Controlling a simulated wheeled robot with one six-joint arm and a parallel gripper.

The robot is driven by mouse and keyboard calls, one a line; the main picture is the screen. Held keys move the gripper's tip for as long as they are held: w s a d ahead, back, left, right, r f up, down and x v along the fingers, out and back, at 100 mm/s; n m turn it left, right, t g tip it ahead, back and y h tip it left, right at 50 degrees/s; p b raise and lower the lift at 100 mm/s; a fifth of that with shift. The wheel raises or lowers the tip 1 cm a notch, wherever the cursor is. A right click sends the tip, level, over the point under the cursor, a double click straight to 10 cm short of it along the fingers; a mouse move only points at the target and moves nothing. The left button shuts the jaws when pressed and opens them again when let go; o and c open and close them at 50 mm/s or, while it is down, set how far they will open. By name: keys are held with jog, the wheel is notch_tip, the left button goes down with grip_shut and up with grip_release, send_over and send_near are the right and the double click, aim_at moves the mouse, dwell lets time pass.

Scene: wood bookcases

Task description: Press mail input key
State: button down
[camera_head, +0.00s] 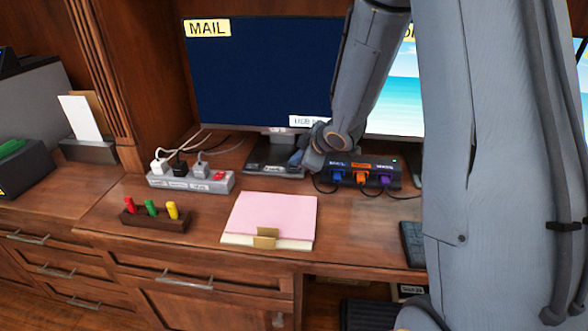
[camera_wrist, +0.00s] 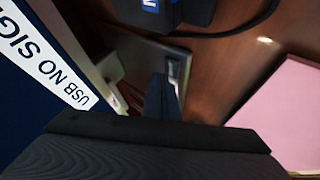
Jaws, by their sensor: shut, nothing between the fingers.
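The MAIL monitor (camera_head: 260,75) stands at the back of the desk with a dark blue screen. A partly hidden label on it reads "USB NO SIG" in the wrist view (camera_wrist: 55,70). Its dark stand base (camera_head: 262,158) lies below, with a small labelled strip (camera_head: 288,171) along the front. In the wrist view the base shows a small grey panel (camera_wrist: 175,68); I cannot tell whether it is the mail input key. My gripper (camera_head: 298,160) is shut and empty, close above the right side of the base. Its fingertips (camera_wrist: 163,85) point at the base; contact is unclear.
A dark switch box (camera_head: 365,172) with blue, orange and purple plugs sits just right of my gripper, cables in front. A power strip (camera_head: 190,181), a rack of coloured pegs (camera_head: 153,218) and a pink notepad (camera_head: 272,215) are to the left and front.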

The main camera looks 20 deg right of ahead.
aim_at(297, 170)
jog(key=shift+f, duration=0.1)
jog(key=shift+f, duration=0.4)
jog(key=shift+b, duration=0.3)
dwell(0.4)
jog(key=shift+r+p, duration=0.55)
jog(key=shift+p, duration=0.15)
notch_tip(297, 170, up, 6)
jog(key=p, duration=0.6)
jog(key=shift+f, duration=0.1)
